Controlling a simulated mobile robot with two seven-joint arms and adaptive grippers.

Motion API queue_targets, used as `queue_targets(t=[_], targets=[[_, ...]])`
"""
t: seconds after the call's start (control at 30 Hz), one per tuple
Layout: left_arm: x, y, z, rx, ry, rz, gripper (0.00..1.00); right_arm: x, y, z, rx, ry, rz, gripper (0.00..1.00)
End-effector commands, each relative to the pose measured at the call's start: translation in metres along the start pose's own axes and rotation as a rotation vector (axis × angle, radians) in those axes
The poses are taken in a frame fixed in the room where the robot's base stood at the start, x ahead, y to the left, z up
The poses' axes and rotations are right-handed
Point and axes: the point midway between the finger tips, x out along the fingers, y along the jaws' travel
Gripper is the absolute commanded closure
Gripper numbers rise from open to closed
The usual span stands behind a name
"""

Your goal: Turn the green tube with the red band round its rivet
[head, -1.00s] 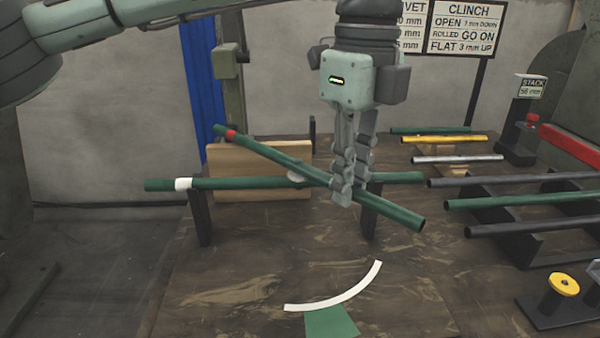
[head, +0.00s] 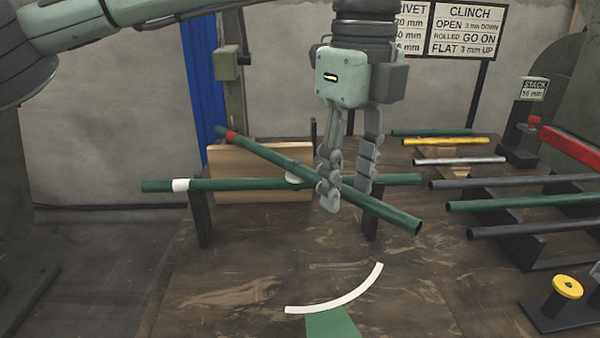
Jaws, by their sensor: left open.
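The green tube with the red band (head: 272,155) lies slantwise across a second green tube with a white band (head: 235,184). Its red-banded end is at the far left and its open end at the near right. The tubes cross close to my left gripper's near finger, which partly hides the crossing. The rivet cannot be made out; a small pale round piece (head: 293,179) shows just left of the crossing. My left gripper (head: 347,194) points down with its fingers apart, one on each side of the red-banded tube. My right gripper is not in view.
Dark posts (head: 203,213) hold the white-banded tube above the brown bench. A white arc mark (head: 345,297) and a green patch (head: 331,323) lie in front. Racked tubes (head: 520,203) and a yellow-topped spool (head: 567,287) stand at right. A wooden board (head: 240,160) stands behind.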

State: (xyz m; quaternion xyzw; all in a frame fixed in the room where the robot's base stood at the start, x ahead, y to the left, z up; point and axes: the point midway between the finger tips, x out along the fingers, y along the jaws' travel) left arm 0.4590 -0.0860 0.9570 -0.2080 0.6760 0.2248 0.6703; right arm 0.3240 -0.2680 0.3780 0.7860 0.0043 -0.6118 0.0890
Motion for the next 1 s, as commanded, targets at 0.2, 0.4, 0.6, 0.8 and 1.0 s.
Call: queue_targets(t=[0.2, 0.4, 0.6, 0.8, 1.0], targets=[[-0.036, -0.001, -0.001, -0.001, -0.003, -0.004, 0.59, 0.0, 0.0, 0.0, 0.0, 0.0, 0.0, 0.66], [-0.079, -0.001, 0.0, -0.001, -0.002, -0.003, 0.59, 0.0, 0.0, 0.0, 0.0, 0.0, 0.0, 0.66], [-0.108, 0.0, 0.0, 0.0, 0.0, -0.002, 0.59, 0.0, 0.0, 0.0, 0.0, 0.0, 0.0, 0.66], [-0.117, 0.0, 0.0, 0.002, 0.0, -0.001, 0.59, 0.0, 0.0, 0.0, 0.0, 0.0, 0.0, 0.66], [-0.117, 0.0, 0.0, 0.002, 0.0, -0.001, 0.59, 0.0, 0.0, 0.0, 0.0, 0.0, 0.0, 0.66]])
